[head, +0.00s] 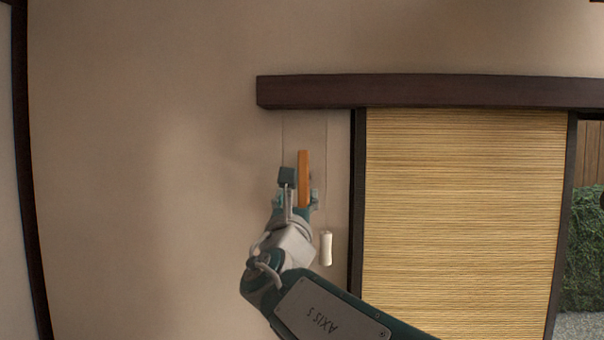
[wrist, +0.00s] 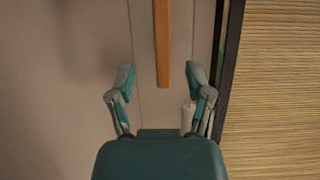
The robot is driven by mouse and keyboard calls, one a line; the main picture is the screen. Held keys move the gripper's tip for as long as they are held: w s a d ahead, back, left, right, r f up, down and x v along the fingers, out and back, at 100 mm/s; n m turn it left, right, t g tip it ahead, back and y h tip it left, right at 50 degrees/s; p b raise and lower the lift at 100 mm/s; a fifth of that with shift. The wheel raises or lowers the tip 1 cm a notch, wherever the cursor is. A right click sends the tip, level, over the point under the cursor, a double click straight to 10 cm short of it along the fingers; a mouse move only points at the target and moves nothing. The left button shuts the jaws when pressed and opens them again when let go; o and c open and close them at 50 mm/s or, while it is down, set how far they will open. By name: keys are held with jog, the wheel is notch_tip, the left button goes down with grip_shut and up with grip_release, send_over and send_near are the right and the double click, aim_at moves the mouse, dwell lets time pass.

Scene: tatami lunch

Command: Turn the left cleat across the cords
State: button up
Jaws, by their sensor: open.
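The cleat (head: 304,172) is an orange-brown wooden bar on the plain wall. It stands upright, between the thin left cord (head: 283,135) and right cord (head: 326,135), not across them. In the wrist view the cleat (wrist: 162,42) hangs down from the top edge and its upper end is out of frame. My gripper (wrist: 160,76) is open, with one finger on each side of the cleat's lower end and a gap on both sides. In the head view my gripper (head: 297,198) hides that lower end. I cannot tell how far the fingers are from the wall.
A white cord pull (head: 326,248) hangs right of my gripper and shows behind the right finger in the wrist view (wrist: 187,118). A dark beam (head: 430,91) runs above. A bamboo blind (head: 460,220) is at the right. The wall at left is clear.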

aim_at(303, 175)
jog(key=x, duration=0.9)
jog(key=shift+w+d, duration=0.1)
jog(key=shift+w, duration=0.15)
grip_shut()
